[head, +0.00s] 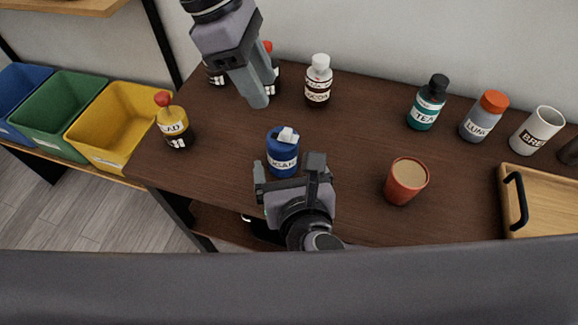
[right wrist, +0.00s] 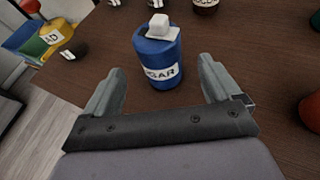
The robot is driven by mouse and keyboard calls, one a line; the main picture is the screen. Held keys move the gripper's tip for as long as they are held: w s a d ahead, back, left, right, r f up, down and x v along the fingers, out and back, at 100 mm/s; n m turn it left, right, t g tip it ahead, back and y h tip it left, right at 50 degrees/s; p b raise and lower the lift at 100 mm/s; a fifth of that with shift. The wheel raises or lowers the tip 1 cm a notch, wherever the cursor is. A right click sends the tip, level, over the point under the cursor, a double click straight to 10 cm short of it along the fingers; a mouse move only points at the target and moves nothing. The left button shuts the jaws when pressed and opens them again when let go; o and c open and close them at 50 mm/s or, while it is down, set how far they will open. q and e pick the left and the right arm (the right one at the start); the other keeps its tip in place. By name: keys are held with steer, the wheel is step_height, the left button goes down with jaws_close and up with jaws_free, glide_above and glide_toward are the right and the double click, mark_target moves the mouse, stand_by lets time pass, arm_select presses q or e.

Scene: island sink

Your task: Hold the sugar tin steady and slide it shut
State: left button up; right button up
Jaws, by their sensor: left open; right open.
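The sugar tin (head: 283,155) is a blue can with a white SUGAR label and a white block on its top. It stands upright on the dark brown table, and it also shows in the right wrist view (right wrist: 160,62). My right gripper (head: 287,182) is open, close in front of the tin. In the right wrist view its fingers (right wrist: 158,88) stand apart to either side of the tin's near side, not touching it. My left gripper (head: 262,97) is open and empty, higher up behind the tin.
A yellow bottle with a red cap (head: 173,124) stands left of the tin, a white-capped cocoa bottle (head: 318,82) behind it. A red cup (head: 406,181) is to the right. A teal bottle (head: 427,104), an orange-capped bottle (head: 483,117) and a wooden tray (head: 545,200) lie farther right.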

mark_target(283, 150)
steer(key=shift+x, duration=3.45)
steer(key=c, duration=1.1)
steer(key=shift+c, duration=0.2)
